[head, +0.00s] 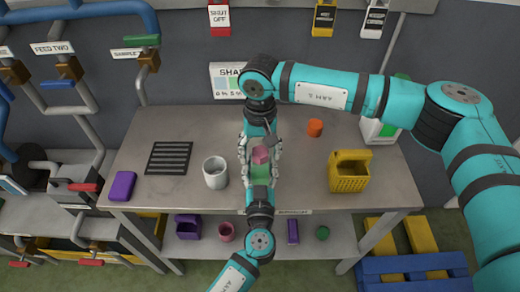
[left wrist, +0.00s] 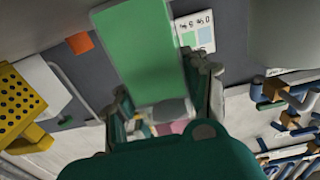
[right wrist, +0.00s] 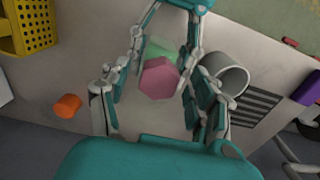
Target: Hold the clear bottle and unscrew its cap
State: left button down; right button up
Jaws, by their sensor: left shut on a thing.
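The bottle, which shows green on its body (head: 264,173), is held upright or nearly so above the table's middle. Its pink cap (head: 261,155) is on top. My left gripper (head: 262,180) comes from the near side and is shut on the bottle. In the left wrist view the green body (left wrist: 137,50) fills the upper middle. My right gripper (head: 259,145) comes from the far side, its fingers open around the cap. In the right wrist view the cap (right wrist: 158,78) lies between these fingers with gaps beside it.
On the grey table (head: 190,125) are a white-grey cup (head: 215,173), a black slatted mat (head: 168,158), a purple block (head: 122,186), an orange cylinder (head: 315,128) and a yellow basket (head: 349,171). A shelf below holds several small things. Pipes and valves stand at the left.

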jog(key=shift+o, duration=0.4)
jog(key=shift+r, duration=2.05)
